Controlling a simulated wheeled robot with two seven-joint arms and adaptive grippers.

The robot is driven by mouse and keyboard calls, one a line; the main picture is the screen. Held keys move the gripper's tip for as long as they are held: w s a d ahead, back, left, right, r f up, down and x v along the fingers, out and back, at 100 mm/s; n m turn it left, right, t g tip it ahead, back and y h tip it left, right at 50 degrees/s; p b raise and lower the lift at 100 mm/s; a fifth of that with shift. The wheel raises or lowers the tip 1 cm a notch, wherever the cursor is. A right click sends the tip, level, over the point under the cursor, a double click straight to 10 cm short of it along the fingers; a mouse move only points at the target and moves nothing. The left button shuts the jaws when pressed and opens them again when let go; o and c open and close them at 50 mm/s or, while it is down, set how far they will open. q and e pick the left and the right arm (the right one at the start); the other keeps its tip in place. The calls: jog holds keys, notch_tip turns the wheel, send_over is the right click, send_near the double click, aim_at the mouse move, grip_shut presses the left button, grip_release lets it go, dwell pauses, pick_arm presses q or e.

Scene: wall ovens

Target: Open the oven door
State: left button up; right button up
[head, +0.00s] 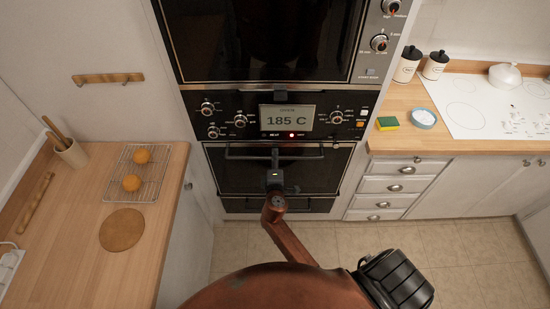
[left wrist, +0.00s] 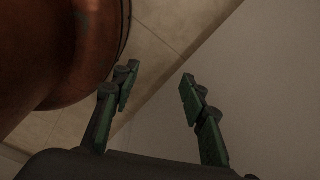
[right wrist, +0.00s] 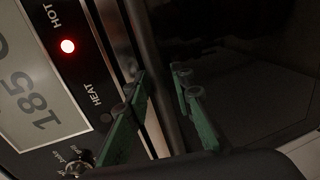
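The oven door (head: 240,176) is dark glass below the control panel and looks closed. Its bar handle (head: 242,152) runs across the top. My right gripper (head: 275,157) is at the middle of this handle. In the right wrist view the fingers (right wrist: 158,75) stand on either side of the dark bar (right wrist: 147,35), closer together than my left fingers, and look closed on it. The exact contact is dim. My left gripper (left wrist: 160,82) is open and empty beside my own body; it is out of the head view.
The control panel (head: 225,128) with knobs and a 185 C display is just above the handle. An upper oven (head: 265,45) is over it. A wooden counter (head: 75,250) with a rack (head: 128,188) stands left, drawers (head: 385,186) right. The tiled floor is bare.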

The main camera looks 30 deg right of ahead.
grip_shut()
jog(key=shift+f, duration=0.15)
dwell(0.4)
